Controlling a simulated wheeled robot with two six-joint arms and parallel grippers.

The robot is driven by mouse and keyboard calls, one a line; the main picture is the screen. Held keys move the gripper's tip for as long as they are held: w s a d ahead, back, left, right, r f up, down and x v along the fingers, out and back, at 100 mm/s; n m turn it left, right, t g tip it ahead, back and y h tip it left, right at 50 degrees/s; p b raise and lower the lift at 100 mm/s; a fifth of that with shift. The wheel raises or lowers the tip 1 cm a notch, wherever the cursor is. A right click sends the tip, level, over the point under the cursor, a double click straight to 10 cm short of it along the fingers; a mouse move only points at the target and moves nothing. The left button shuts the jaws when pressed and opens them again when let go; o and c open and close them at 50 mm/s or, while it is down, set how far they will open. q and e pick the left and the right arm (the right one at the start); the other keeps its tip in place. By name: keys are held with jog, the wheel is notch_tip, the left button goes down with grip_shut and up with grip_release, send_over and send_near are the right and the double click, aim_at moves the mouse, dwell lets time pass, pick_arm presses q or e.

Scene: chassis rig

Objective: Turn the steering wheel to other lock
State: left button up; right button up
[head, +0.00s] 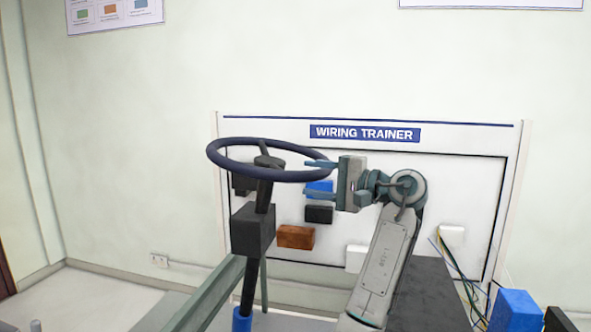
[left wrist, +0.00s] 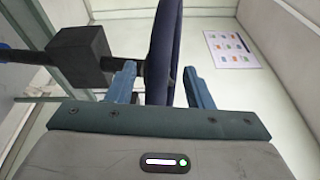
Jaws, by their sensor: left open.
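The dark blue steering wheel (head: 225,165) sits nearly level on top of a black column with a black box (head: 253,232). My left gripper (head: 308,178) is at the wheel's right side, its fingers pointing left, one above and one below the rim. In the left wrist view, the wheel's rim (left wrist: 164,45) passes between the two spread fingers of my left gripper (left wrist: 160,68). The jaws are open, with gaps visible beside the rim. The black box (left wrist: 82,55) shows to the left there. My right gripper is not in view.
A white wiring trainer board (head: 470,180) stands behind the wheel, with an orange block (head: 295,237), blue and black blocks, and white boxes on it. Loose wires (head: 460,270) hang at the right. A grey-green frame bar (head: 205,295) runs below the wheel. The space left of the wheel is clear.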

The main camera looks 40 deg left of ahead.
aim_at(302, 176)
pick_arm(q)
jog(key=p+x, duration=0.1)
jog(key=x, duration=0.3)
jog(key=shift+a+r, duration=0.1)
jog(key=shift+a, duration=0.05)
jog(key=shift+s+a+p, duration=0.1)
jog(key=shift+a+p, duration=0.25)
jog(key=shift+a, duration=0.05)
grip_shut()
